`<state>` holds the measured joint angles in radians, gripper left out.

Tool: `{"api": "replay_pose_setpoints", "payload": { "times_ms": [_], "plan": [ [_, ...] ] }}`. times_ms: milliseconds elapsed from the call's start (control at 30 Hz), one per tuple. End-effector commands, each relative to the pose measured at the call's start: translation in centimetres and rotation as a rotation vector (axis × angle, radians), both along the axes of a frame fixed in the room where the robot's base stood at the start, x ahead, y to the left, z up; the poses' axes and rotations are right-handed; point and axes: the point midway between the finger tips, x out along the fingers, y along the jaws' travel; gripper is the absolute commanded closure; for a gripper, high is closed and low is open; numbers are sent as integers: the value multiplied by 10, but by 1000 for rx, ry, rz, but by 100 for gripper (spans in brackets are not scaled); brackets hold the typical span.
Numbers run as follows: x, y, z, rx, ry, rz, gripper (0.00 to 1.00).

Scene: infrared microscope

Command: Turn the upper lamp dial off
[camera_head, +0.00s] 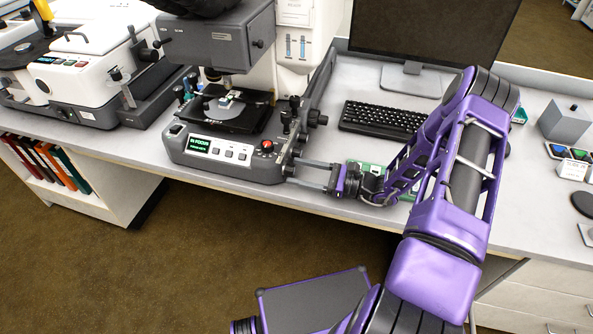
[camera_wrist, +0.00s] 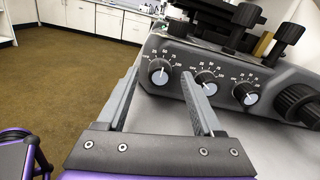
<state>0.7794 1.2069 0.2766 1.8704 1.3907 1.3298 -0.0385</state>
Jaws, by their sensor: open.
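The infrared microscope (camera_head: 225,165) stands on the bench, with a lit green display on its front panel. In the wrist view its side face carries a row of three black dials with numbered scales: a left dial (camera_wrist: 159,72), a middle dial (camera_wrist: 206,79) and a right dial (camera_wrist: 246,93). I cannot read which is the upper lamp dial. My gripper (camera_head: 292,171) is open and empty at the microscope's right side. In the wrist view its fingers (camera_wrist: 160,74) appear on either side of the left dial; contact is unclear.
Larger black focus knobs (camera_wrist: 298,103) stick out right of the dials. A keyboard (camera_head: 383,118) and monitor (camera_head: 435,30) stand behind my arm. A green board (camera_head: 368,167) lies near my wrist. A white instrument (camera_head: 90,65) stands left of the microscope.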

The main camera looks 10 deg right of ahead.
Motion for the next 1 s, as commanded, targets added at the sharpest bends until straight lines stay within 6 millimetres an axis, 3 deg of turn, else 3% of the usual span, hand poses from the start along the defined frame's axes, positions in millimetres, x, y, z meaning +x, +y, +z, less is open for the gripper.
{"api": "replay_pose_setpoints", "payload": {
  "times_ms": [433, 800, 1000],
  "plan": [
    [6, 11, 0, -1, 0, 0, 32],
    [6, 11, 0, -1, 0, 0, 97],
    [6, 11, 0, -1, 0, 0, 100]
  ]
}}
